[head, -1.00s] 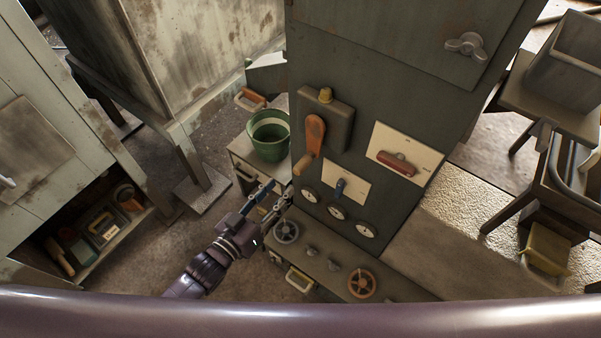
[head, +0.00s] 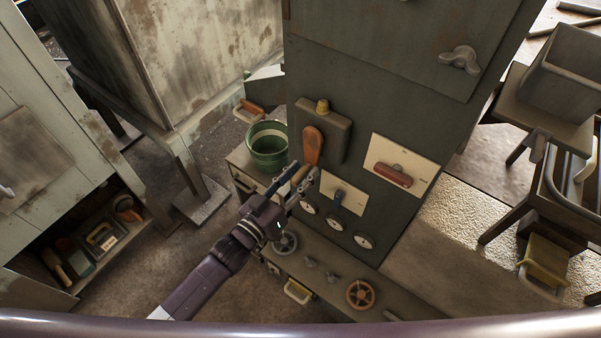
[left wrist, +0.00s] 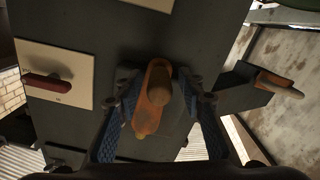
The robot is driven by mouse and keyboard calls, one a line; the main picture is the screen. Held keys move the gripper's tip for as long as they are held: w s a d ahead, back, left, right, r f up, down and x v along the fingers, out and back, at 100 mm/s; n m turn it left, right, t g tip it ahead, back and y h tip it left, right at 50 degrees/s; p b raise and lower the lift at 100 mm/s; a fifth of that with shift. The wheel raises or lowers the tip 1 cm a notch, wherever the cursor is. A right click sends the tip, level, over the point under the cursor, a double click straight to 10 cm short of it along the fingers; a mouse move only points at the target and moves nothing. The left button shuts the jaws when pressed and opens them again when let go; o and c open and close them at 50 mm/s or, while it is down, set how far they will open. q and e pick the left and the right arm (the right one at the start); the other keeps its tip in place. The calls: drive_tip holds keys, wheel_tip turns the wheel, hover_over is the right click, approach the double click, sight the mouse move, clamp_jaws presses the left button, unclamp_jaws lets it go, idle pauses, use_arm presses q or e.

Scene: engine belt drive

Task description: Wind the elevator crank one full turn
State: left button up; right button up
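The orange crank (head: 313,143) is mounted on a grey box on the dark cabinet front. Its arm hangs downward; its wooden handle is mostly hidden behind my left gripper (head: 304,170) in the head view. In the left wrist view the crank (left wrist: 144,118) and its rounded wooden handle (left wrist: 159,87) lie between the two blue-padded fingers of my left gripper (left wrist: 165,92). The fingers are spread, with a gap on both sides of the handle. My right gripper is not in view.
Round gauges (head: 363,241) sit below. A ledge holds handwheels (head: 361,294). A green bucket (head: 267,146) stands left of the cabinet.

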use_arm(q)
drive_tip(key=shift+c, duration=0.4)
clamp_jaws()
drive_tip(key=shift+a, duration=0.1)
drive_tip(key=w+a+r+m+p, duration=0.4)
drive_tip(key=r+m, duration=0.5)
drive_tip(key=m, duration=1)
drive_tip(key=shift+w+a+r, duration=0.15)
drive_tip(key=shift+w+a, duration=0.3)
drive_tip(key=shift+a, duration=0.75)
drive_tip(key=shift+o, duration=0.4)
unclamp_jaws()
drive_tip(key=shift+s, duration=0.1)
